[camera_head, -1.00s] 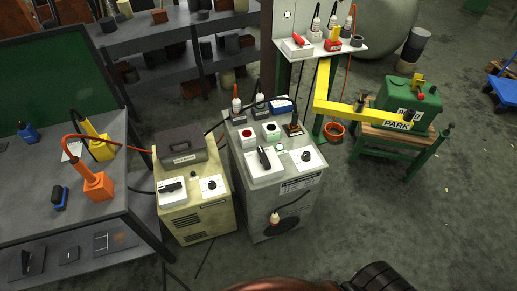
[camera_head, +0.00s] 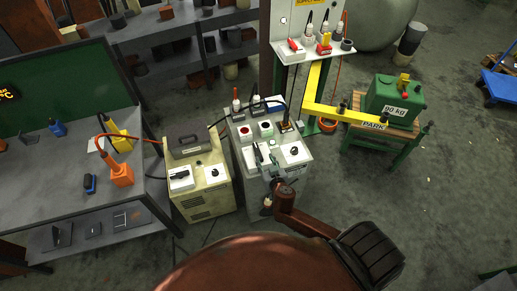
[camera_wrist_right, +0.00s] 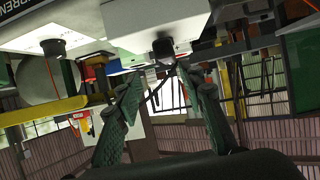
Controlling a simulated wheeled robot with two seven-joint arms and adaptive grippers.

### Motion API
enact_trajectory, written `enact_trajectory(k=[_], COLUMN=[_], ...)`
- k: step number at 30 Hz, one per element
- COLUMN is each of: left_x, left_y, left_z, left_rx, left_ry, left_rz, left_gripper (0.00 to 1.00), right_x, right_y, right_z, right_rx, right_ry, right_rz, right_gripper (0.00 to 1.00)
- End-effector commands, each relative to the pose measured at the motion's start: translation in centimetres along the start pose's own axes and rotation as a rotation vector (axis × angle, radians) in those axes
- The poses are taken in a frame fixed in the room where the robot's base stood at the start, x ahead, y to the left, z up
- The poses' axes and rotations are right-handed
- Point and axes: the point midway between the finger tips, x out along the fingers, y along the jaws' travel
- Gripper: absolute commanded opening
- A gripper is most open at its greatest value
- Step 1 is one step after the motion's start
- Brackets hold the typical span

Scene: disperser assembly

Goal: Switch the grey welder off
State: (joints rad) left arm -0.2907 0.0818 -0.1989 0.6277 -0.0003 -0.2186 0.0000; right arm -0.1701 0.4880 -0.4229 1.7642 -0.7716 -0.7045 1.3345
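The grey welder (camera_head: 301,178) stands in the middle of the head view, with red and green buttons on top. A white switch box with a black lever (camera_head: 258,153) sits at its front left, and a white plate with a black knob (camera_head: 294,151) is to the right. My right gripper (camera_head: 273,172) is at the welder's front edge, close to the lever. In the right wrist view its green-padded fingers (camera_wrist_right: 160,76) are apart, with nothing between them. A black lever or knob (camera_wrist_right: 163,47) on a white box lies just beyond the tips. My left gripper is not in view.
A beige welder (camera_head: 206,196) with a similar lever stands close on the left. A workbench (camera_head: 50,175) with orange and yellow tools is further left. A yellow arm (camera_head: 345,114) and a green 90 kg block (camera_head: 392,97) are at the right. Cables run behind the welders.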

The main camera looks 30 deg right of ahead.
Motion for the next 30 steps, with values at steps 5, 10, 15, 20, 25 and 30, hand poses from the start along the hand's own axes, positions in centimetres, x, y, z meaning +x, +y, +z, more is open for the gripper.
enact_trajectory(k=[5,10,15,20,25,30], left_x=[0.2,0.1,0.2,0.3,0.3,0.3], left_y=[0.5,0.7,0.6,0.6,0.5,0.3], left_z=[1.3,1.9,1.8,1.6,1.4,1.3], left_rx=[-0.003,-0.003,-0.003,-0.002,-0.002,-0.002], left_ry=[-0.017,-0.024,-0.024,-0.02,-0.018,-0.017], left_rz=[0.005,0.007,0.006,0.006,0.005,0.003], left_gripper=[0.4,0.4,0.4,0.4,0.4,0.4], right_x=[1.4,3.5,6.3,8.1,8.8,8.8], right_y=[-1.0,-1.1,-1.2,-1.2,-1.3,-1.2], right_z=[0.0,-0.1,-0.2,-0.1,-0.1,-0.1], right_rx=[-0.002,-0.002,-0.002,-0.001,0.0,0.0], right_ry=[0.025,0.026,0.025,0.023,0.023,0.023], right_rz=[-0.038,-0.039,-0.039,-0.039,-0.039,-0.039], right_gripper=[0.36,0.36,0.36,0.36,0.36,0.36])
